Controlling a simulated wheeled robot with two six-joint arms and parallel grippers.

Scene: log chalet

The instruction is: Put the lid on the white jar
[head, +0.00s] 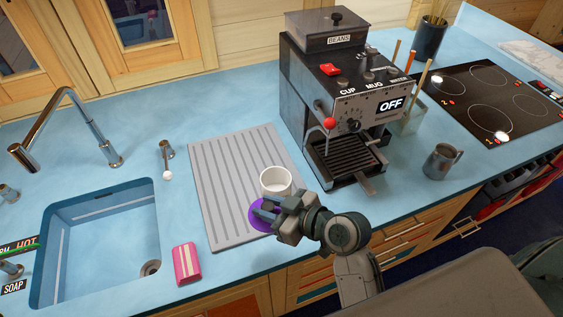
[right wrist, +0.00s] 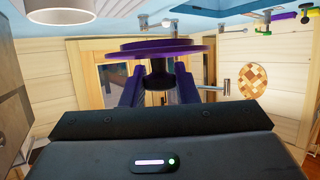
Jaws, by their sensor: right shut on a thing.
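The white jar (head: 275,181) stands upright and open at the top on the grey ribbed drying mat. The purple lid (head: 256,216) is at the near-left side of the jar, apart from its mouth. My right gripper (head: 268,207) is shut on the lid. In the right wrist view the lid (right wrist: 150,48) shows as a purple disc, its dark knob between my two fingers (right wrist: 158,88). Part of the white jar (right wrist: 62,12) shows at the upper left there. In the head view, my fingers cover part of the lid. My left gripper is not in view.
The grey mat (head: 220,185) lies on the blue counter beside the sink (head: 100,245). A black coffee machine (head: 345,100) stands close behind and right of the jar. A pink sponge (head: 186,264) lies at the front, and a metal mug (head: 441,161) stands at the right.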

